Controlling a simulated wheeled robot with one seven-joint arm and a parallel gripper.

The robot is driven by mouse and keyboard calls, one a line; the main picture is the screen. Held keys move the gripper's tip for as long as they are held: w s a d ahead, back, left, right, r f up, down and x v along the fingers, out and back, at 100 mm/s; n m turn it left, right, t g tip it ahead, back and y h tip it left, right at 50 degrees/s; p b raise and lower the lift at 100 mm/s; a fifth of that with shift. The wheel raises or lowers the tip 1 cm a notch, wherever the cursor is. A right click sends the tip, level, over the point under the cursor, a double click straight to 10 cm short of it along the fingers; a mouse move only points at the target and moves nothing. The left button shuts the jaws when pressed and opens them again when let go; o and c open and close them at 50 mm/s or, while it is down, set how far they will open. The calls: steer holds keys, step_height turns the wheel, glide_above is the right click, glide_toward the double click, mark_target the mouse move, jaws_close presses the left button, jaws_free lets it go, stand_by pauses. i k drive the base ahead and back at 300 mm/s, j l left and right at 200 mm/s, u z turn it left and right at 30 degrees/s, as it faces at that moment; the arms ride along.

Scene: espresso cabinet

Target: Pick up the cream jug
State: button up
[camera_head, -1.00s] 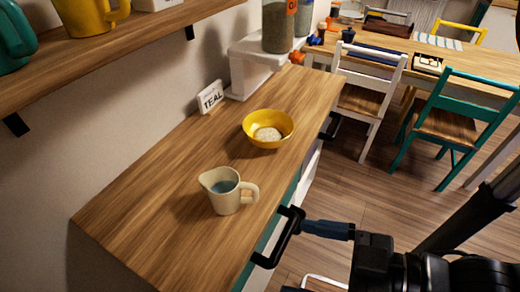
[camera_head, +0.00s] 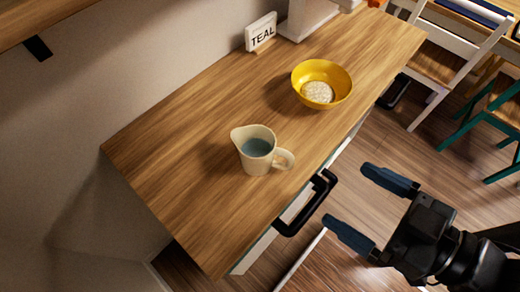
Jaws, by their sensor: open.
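The cream jug (camera_head: 254,162) stands upright on the wooden cabinet top (camera_head: 180,170), near its front edge. It has a blue-grey inside or contents, its spout faces left and its handle faces right. My gripper (camera_head: 362,206) is to the right of the jug, out past the cabinet's front edge. Its two blue-tipped fingers are spread wide with nothing between them, and they point left toward the cabinet. The gripper does not touch the jug.
A yellow bowl (camera_head: 340,88) with pale contents stands behind the jug to the right. A black handle (camera_head: 311,207) juts from the cabinet front between jug and gripper. Chairs (camera_head: 455,55) stand at upper right.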

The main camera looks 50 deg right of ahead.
mark_target(255, 145)
steer(key=u, duration=0.55)
steer(key=k+l+u, duration=0.1)
steer(key=l+u, duration=0.25)
steer(key=k+l+u, duration=0.15)
steer(key=u, duration=0.2)
steer(key=k+l+u, duration=0.5)
steer(key=k+l, duration=0.45)
steer(key=l, duration=0.1)
